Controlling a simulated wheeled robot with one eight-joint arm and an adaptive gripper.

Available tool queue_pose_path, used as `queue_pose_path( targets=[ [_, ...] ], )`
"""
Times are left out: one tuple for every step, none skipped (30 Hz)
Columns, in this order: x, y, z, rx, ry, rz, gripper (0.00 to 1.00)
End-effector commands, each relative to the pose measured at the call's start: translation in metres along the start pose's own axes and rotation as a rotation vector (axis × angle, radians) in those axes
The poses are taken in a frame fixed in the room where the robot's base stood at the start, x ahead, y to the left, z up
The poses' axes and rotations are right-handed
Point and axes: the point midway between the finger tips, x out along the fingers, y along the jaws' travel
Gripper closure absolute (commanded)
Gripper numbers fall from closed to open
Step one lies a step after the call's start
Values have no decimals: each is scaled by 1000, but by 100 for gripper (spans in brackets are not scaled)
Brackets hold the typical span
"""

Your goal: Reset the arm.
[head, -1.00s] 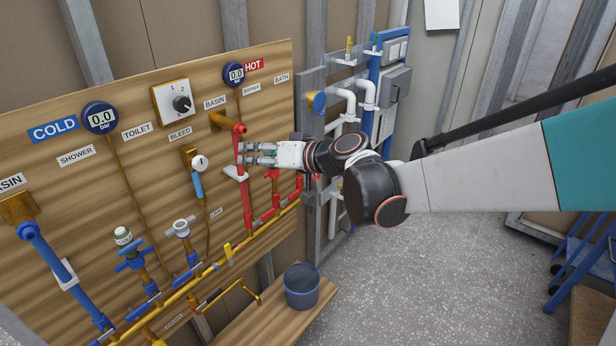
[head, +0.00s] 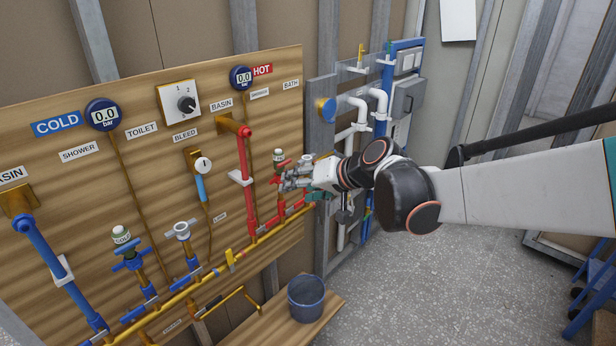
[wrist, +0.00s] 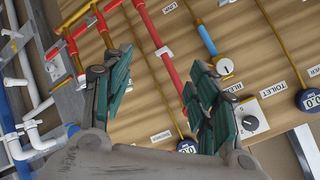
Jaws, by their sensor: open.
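My gripper (head: 290,178) is at the end of my arm, which reaches in from the right in the head view. It is in front of the right part of the wooden plumbing board (head: 60,195), near the red hot pipes. In the wrist view my gripper (wrist: 160,95) has its two green-padded fingers spread apart. Nothing is between them. Behind them is the board with a red pipe (wrist: 160,55). Whether the fingertips touch any pipe or valve cannot be told.
Blue cold pipes and valves (head: 131,258) stand out from the board at left. A blue-grey bucket (head: 306,300) stands on a low wooden bench (head: 250,330). White pipes (head: 378,105) and a metal frame are to the right.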

Motion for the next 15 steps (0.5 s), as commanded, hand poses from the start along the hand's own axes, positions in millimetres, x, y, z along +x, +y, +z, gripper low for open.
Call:
queue_pose_path(
  targets=[
    [0, 0, 0, 0, 0, 0, 46],
    [0, 0, 0, 0, 0, 0, 46],
    [0, 0, 0, -1, 0, -1, 46],
    [0, 0, 0, -1, 0, 0, 46],
    [-1, 0, 0, -1, 0, 1, 46],
    [-3, 1, 1, -1, 0, 5, 46],
    [-5, 2, 2, -2, 0, 10, 46],
    [-9, 3, 4, -3, 0, 17, 46],
    [-16, 6, 7, -6, -1, 31, 46],
    [-22, 8, 9, -8, -2, 44, 46],
    [-29, 11, 13, -11, -3, 59, 46],
    [-40, 16, 19, -14, -4, 83, 46],
    [-49, 20, 23, -17, -5, 104, 46],
    [-58, 24, 28, -19, -7, 125, 46],
    [-71, 30, 36, -24, -9, 154, 46]
  ],
)
